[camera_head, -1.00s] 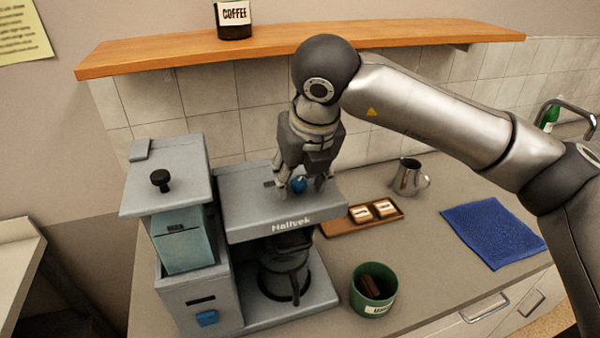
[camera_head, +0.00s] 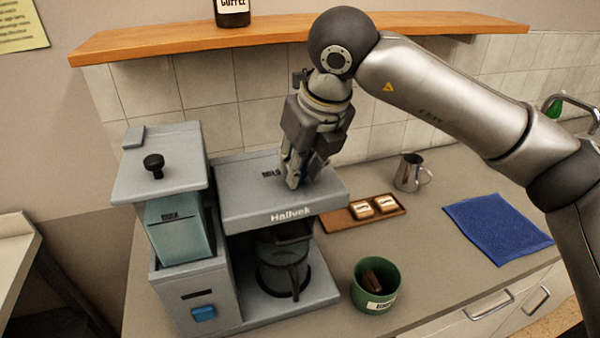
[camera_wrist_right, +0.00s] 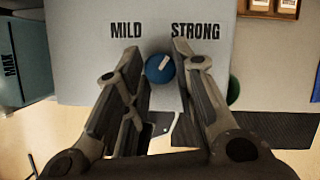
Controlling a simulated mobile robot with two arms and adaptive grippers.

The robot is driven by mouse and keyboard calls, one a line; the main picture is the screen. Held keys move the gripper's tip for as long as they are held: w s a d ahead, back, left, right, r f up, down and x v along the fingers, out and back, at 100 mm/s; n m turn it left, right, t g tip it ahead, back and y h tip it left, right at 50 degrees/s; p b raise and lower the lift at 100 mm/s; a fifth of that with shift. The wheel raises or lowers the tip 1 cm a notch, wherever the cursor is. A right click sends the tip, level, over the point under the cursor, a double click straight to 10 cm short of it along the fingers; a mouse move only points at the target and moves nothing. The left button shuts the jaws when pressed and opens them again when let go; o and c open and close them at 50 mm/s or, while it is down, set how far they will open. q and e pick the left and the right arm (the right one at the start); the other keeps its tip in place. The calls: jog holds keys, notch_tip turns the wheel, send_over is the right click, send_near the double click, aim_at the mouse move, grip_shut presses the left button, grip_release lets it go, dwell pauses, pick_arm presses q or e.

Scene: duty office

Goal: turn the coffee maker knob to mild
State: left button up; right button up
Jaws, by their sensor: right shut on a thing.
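The grey coffee maker (camera_head: 235,205) stands on the counter. Its round blue knob (camera_wrist_right: 160,68) shows in the right wrist view, below and between the printed words MILD (camera_wrist_right: 126,31) and STRONG (camera_wrist_right: 195,31). A white mark on the knob slants up to the right, toward STRONG. My right gripper (camera_head: 303,181) points down at the top of the coffee maker, with its fingers on both sides of the knob, shut on it. In the head view the fingers hide most of the knob. My left gripper is out of view.
A glass carafe (camera_head: 283,267) sits under the brewing head. A green cup (camera_head: 362,299), a wooden tray (camera_head: 338,221), a metal jug (camera_head: 408,172) and a blue cloth (camera_head: 497,228) are on the counter to the right. A wooden shelf (camera_head: 180,43) runs behind my right arm.

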jog(key=n+y+b, duration=0.1)
jog(key=n, duration=0.1)
jog(key=shift+w+d+n+g+b, duration=0.1)
jog(key=shift+w+n+g+b, duration=0.05)
jog(key=shift+n+g+b, duration=0.2)
jog(key=shift+n, duration=0.95)
jog(key=shift+w+d+r+n+g+y, duration=0.1)
jog(key=shift+n+g+y, duration=0.35)
jog(key=shift+n, duration=0.45)
jog(key=n+g, duration=0.1)
jog(key=n, duration=0.2)
jog(key=shift+w+r+n+y, duration=0.1)
jog(key=shift+n+y, duration=0.15)
jog(key=shift+n, duration=0.05)
jog(key=n+g+p, duration=0.1)
jog(key=n, duration=0.1)
jog(key=n+g+p, duration=0.1)
jog(key=n+p, duration=0.1)
jog(key=n, duration=0.1)
jog(key=shift+w+g, duration=0.2)
jog(key=shift+g, duration=0.1)
jog(key=shift+n, duration=0.4)
jog(key=o, duration=1.1)
jog(key=shift+c, duration=0.2)
